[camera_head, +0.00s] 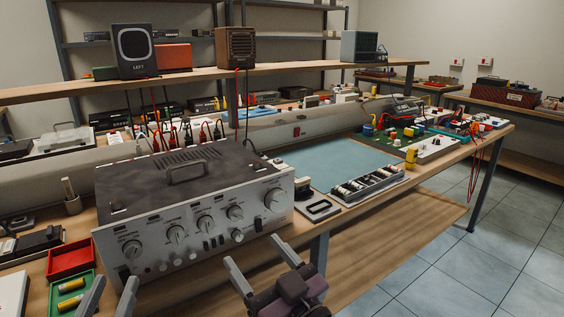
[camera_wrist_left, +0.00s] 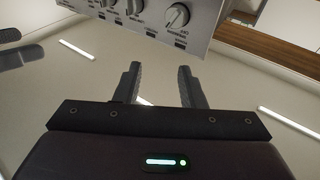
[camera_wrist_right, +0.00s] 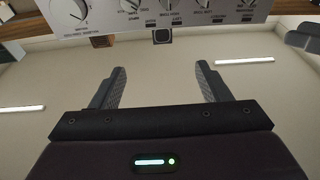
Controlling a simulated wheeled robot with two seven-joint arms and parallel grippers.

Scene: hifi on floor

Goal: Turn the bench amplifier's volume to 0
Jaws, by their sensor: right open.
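The bench amplifier (camera_head: 190,208) is a silver-fronted unit with a dark top and handle, on the wooden bench. Its front has several knobs. The largest knob (camera_head: 274,199) is at the right end; a large knob (camera_wrist_right: 70,10) shows at the top left of the right wrist view. Its label is too small to read surely. My left gripper (camera_head: 110,286) is open and empty, low in front of the amplifier's left end; a knob (camera_wrist_left: 177,15) shows beyond its fingers. My right gripper (camera_head: 252,249) is open and empty, in front of the right end, apart from the knobs.
Red (camera_head: 70,258) and green (camera_head: 72,287) trays sit left of the amplifier. A black frame-like item (camera_head: 318,209) and a parts tray (camera_head: 366,186) lie to its right, beside a teal mat (camera_head: 325,160). Cables run behind the amplifier. The space before its front panel is free.

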